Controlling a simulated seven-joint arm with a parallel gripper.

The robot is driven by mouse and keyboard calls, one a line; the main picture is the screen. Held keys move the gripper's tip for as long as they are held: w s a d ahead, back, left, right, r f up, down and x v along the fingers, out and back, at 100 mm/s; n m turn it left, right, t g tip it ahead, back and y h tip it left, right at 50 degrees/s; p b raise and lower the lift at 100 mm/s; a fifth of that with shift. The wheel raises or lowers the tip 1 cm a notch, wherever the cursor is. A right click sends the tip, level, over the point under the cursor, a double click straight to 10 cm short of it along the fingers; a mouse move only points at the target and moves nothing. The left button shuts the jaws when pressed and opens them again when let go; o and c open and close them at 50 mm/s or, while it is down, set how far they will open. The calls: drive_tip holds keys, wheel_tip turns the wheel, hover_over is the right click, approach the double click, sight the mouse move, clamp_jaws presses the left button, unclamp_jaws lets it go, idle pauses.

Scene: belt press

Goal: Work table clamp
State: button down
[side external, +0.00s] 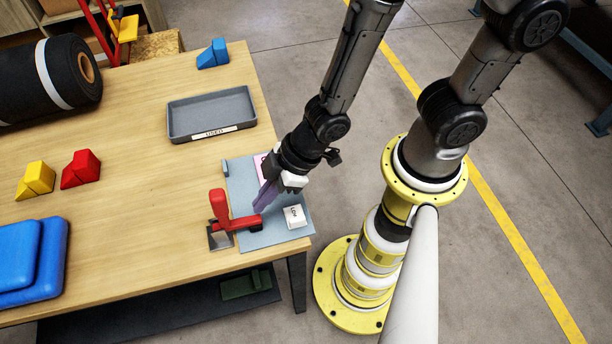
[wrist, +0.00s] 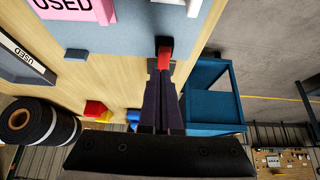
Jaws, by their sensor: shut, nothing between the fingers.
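The table clamp (side external: 219,206) is red with a dark metal base. It stands at the left front edge of a grey-blue mat (side external: 240,185), its red handle sticking up and a red bar reaching right. My gripper (side external: 263,206) is shut and empty, its dark fingers pointing down at the right end of that bar. In the wrist view a red part (wrist: 165,50), seemingly of the clamp, shows just beyond my fingertips (wrist: 163,68). I cannot tell whether the fingers touch it.
A white labelled block (side external: 294,217) lies right of the clamp. A grey tray (side external: 212,113), yellow block (side external: 36,180), red block (side external: 81,169), blue pads (side external: 35,260) and black roll (side external: 50,80) are farther off.

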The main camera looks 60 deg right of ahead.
drive_tip(key=s+d+r, duration=0.3)
drive_tip(key=s+d, duration=0.4)
idle(0.4)
drive_tip(key=w+d+r+m+t+h, duration=0.2)
drive_tip(key=w+d+r+m+t, duration=0.25)
drive_tip(key=r, duration=0.45)
drive_tip(key=w+d+r+m+t+h, duration=0.1)
drive_tip(key=w+d+r+m+h, duration=0.15)
drive_tip(key=w+d+r, duration=0.4)
drive_tip(key=s+d+r+m+g, duration=0.1)
drive_tip(key=s+r+g, duration=0.1)
drive_tip(key=s, duration=0.4)
drive_tip(key=s+d+r+m+g, duration=0.1)
drive_tip(key=s+d+r+g, duration=0.1)
drive_tip(key=s, duration=0.4)
drive_tip(key=shift+s+d+r, duration=0.15)
drive_tip(key=shift+s+r, duration=0.05)
drive_tip(key=shift+r, duration=0.3)
